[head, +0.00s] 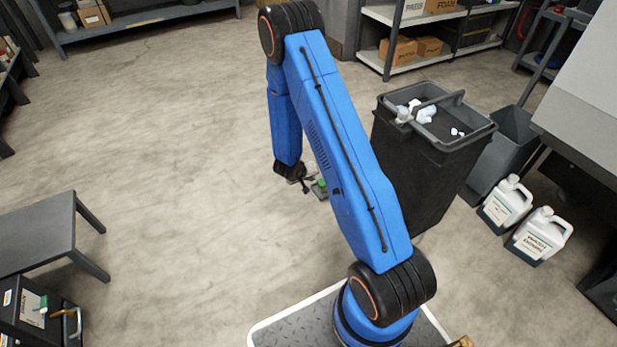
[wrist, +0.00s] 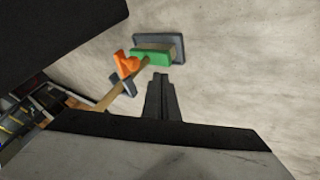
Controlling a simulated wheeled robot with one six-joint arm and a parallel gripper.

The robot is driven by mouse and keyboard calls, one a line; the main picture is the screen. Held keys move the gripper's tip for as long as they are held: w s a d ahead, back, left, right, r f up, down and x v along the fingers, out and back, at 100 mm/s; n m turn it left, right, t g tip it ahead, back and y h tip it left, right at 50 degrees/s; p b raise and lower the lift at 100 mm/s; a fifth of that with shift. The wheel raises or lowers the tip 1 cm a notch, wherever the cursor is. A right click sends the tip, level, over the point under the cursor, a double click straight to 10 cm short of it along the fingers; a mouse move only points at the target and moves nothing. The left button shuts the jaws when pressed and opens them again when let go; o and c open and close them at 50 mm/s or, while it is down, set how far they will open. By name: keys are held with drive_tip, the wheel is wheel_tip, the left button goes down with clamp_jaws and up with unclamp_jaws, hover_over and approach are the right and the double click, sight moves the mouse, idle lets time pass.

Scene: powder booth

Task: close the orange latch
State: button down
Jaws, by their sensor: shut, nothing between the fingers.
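The orange latch (wrist: 126,64) shows in the wrist view at the left end of a green block (wrist: 151,58). It sticks out at an angle beside a tan bar (wrist: 112,96). A dark grey plate (wrist: 176,43) lies behind the green block. My gripper (wrist: 160,78) is shut and empty, its tips just below the green block and right of the latch in the picture. I cannot tell if the tips touch anything. In the head view my gripper (head: 304,184) hangs low beside a small green part (head: 320,186); the latch cannot be made out there.
A black bin (head: 420,165) with white scraps stands right of my arm, near two white jugs (head: 508,201) (head: 541,234). A grey table (head: 38,228) and a dark case (head: 35,310) are at left. Shelves (head: 150,18) line the back.

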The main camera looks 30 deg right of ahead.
drive_tip(key=d+f, duration=0.2)
drive_tip(key=d, duration=0.3)
drive_tip(key=shift+w+d+f, duration=0.2)
drive_tip(key=shift+d+f, duration=0.15)
drive_tip(key=shift+d, duration=0.05)
drive_tip(key=shift+d, duration=0.1)
